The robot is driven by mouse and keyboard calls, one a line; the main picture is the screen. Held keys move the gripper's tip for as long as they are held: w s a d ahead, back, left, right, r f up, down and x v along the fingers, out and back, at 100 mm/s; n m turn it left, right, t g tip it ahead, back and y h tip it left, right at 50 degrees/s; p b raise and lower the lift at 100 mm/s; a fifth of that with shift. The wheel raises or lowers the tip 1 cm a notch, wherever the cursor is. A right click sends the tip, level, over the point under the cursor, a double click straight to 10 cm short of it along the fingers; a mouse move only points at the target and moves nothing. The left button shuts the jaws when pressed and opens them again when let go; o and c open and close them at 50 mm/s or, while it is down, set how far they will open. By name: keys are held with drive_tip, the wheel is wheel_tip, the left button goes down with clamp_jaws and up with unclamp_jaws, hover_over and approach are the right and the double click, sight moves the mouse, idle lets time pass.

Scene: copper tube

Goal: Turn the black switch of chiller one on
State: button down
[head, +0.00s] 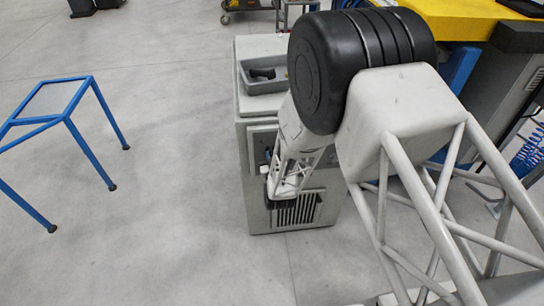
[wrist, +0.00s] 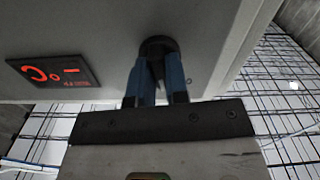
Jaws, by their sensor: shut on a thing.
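The black switch (wrist: 158,45) is a round dark knob on the grey front of the chiller, in the upper middle of the wrist view. My gripper (wrist: 157,66) has its two blue fingers shut on the switch, one on each side. The fingers cover part of the knob, so its pointer and exact angle cannot be read. A dark display (wrist: 56,71) with red lit characters is left of the switch. In the head view the chiller (head: 254,220) is a light grey cabinet, and my arm hides most of its front panel and the switch.
A grey tray (head: 262,84) with a dark item (head: 263,73) in it rests on top of the chiller. A blue-framed stand (head: 77,134) is at the left. A yellow-topped machine (head: 465,18) is at the upper right. Open floor lies between the stand and the chiller.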

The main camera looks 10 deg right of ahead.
drive_tip(key=m, duration=1)
drive_tip(key=shift+m, duration=0.3)
idle(0.4)
drive_tip(key=c, duration=1.1)
unclamp_jaws()
drive_tip(key=shift+s, duration=0.15)
drive_tip(key=shift+s, duration=3.8)
